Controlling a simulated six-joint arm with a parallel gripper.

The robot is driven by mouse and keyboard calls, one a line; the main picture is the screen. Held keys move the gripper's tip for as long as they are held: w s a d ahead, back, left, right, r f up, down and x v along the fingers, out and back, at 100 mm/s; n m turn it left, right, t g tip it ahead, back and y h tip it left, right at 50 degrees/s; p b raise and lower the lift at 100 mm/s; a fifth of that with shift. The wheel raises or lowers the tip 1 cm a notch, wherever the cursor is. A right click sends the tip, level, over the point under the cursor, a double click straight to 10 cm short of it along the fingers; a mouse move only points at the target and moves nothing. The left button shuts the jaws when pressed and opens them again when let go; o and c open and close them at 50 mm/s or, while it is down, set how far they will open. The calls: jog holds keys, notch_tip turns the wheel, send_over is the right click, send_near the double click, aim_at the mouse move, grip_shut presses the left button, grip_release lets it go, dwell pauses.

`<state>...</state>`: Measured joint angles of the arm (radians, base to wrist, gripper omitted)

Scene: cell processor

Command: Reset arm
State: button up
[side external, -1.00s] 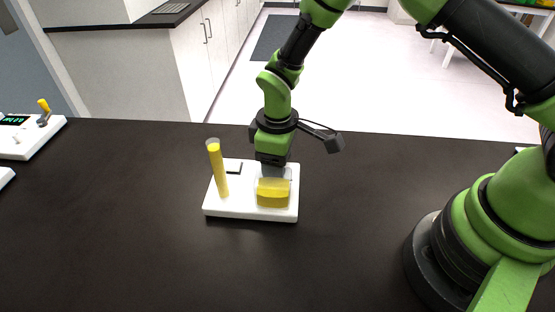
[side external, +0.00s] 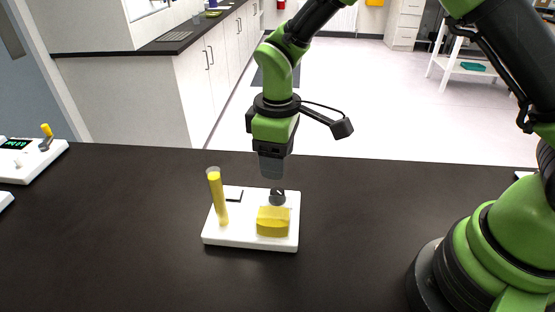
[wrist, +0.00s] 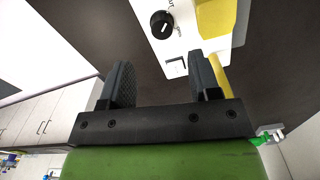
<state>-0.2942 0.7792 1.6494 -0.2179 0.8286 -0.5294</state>
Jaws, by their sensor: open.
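My gripper (side external: 271,168) is above the white cell processor (side external: 222,238), over its back right part, pointing down. In the wrist view my gripper (wrist: 160,82) has its two dark fingers apart with nothing between them. The processor carries a yellow-filled tube (side external: 217,196) at its left, a yellow block (side external: 272,222) at its front right and a dark knob (side external: 277,196) behind the block. The knob (wrist: 162,24) also shows in the wrist view, beyond the fingertips and apart from them. A small switch (wrist: 176,66) lies near it.
A white device (side external: 32,165) with a green display and a yellow-topped part stands at the left table edge. The black table (side external: 120,240) is clear around the processor. White cabinets (side external: 190,90) stand behind.

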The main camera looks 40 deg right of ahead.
jog(key=shift+r, duration=0.1)
jog(key=s+d+r+m+t+y, duration=0.1)
jog(key=s+d+r+m+t, duration=0.15)
jog(key=r, duration=0.55)
jog(key=s+d+r+m+t, duration=0.1)
jog(key=s+d+r+m, duration=0.2)
jog(key=r, duration=0.4)
jog(key=s+d+r+m+t, duration=0.1)
jog(key=s+r+m+t, duration=0.1)
jog(key=s, duration=0.4)
jog(key=s+d+r+m+t+y, duration=0.1)
jog(key=s+r+m, duration=0.1)
jog(key=s, duration=0.5)
jog(key=shift+s+r+m+t, duration=0.3)
jog(key=shift+m+t, duration=0.05)
jog(key=shift+m, duration=0.4)
